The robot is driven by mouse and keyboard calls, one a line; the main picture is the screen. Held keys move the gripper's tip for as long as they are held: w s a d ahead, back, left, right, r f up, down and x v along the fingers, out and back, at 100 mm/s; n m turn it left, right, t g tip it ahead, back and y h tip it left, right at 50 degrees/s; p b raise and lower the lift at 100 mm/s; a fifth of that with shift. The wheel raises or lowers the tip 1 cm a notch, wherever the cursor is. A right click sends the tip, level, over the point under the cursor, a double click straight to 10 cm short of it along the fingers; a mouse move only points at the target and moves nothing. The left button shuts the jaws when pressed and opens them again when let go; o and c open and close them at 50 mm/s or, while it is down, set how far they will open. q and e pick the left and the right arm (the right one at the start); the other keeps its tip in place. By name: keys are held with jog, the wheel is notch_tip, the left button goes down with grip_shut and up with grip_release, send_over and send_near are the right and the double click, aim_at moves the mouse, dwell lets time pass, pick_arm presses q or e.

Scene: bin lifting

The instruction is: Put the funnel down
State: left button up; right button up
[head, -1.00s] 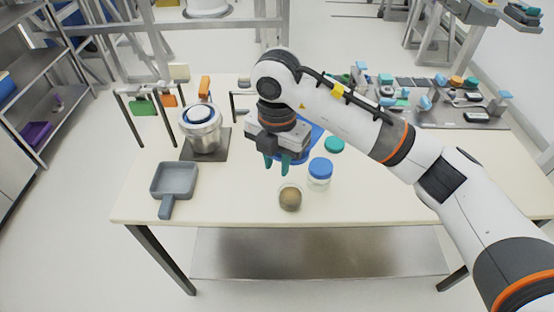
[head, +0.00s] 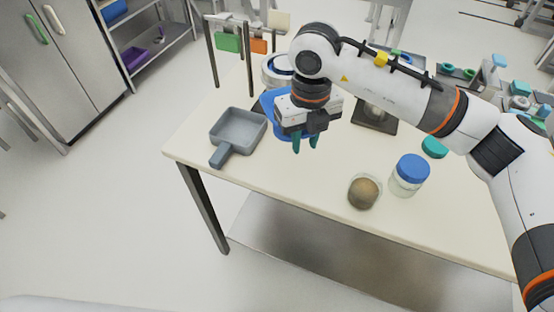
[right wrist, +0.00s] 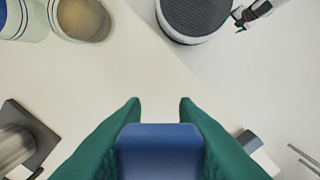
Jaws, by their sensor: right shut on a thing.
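The blue funnel (head: 268,102) shows partly behind my right gripper (head: 305,142) in the head view, above the left part of the table (head: 300,185). My right gripper points down and is shut on it. In the right wrist view, a flat blue part of the funnel (right wrist: 160,150) sits between the green fingers (right wrist: 160,112). The gripper hides much of the funnel in the head view, so I cannot tell whether it touches the table. My left gripper is not in view.
A grey scoop (head: 238,130) lies left of the gripper. A metal container (head: 276,68) stands behind it. A jar with brown contents (head: 364,192) and a blue-lidded jar (head: 410,175) stand to the right. The table front between scoop and brown jar is clear.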

notch_tip(320, 180, down, 9)
jog(key=shift+s+f+p, duration=0.1)
jog(key=shift+p, duration=0.8)
jog(key=shift+f, duration=0.2)
jog(key=shift+f+b, duration=0.25)
jog(key=shift+b, duration=0.05)
jog(key=o, duration=1)
jog(key=shift+r, duration=0.1)
jog(key=shift+r+p, duration=0.25)
jog(key=shift+p, duration=0.1)
jog(key=shift+r, duration=0.3)
notch_tip(320, 180, up, 11)
jog(key=shift+r+b, duration=0.15)
jog(key=shift+b, duration=1.1)
